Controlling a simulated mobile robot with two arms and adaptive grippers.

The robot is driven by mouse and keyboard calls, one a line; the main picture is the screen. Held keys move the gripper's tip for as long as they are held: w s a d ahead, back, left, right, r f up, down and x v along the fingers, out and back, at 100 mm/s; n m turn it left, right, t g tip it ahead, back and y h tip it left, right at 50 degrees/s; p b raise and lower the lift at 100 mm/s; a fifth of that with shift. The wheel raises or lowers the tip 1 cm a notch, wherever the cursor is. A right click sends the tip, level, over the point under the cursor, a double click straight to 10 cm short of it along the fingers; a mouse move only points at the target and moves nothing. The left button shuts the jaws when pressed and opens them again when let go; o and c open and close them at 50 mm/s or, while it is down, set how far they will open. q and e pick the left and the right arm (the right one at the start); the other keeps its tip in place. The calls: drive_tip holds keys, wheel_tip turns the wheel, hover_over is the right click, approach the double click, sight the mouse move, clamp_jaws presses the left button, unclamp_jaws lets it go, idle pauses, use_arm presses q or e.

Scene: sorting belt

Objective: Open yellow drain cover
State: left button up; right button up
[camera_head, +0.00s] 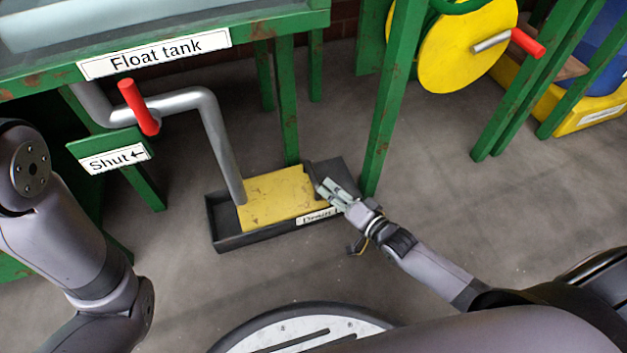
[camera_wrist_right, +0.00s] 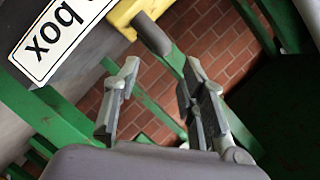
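The yellow drain cover (camera_head: 270,198) lies flat over most of a dark drain box (camera_head: 222,232) on the floor. A dark grey handle (camera_head: 311,178) stands at the cover's right end. My right gripper (camera_head: 328,187) is beside this handle, above the box's right part. In the right wrist view its two fingers (camera_wrist_right: 160,75) are apart, with nothing clamped between them. The yellow cover's edge (camera_wrist_right: 128,14) and a dark grey handle (camera_wrist_right: 152,34) show just beyond the fingertips. I cannot tell whether they touch. My left arm shows at the left, but its gripper is out of view.
The float tank's bent grey pipe (camera_head: 218,140) comes down at the cover's left end. A red valve handle (camera_head: 138,106) and a "Shut" sign (camera_head: 113,161) are above it. A green post (camera_head: 385,125) stands close behind the gripper.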

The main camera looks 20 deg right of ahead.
sight(313, 176)
drive_tip(key=b+x, duration=0.4)
drive_tip(key=x, duration=0.4)
drive_tip(key=shift+f, duration=0.15)
drive_tip(key=shift+w+a+b, duration=0.25)
drive_tip(key=shift+w+b, duration=0.25)
drive_tip(key=shift+w, duration=0.1)
drive_tip(key=shift+c, duration=0.2)
clamp_jaws()
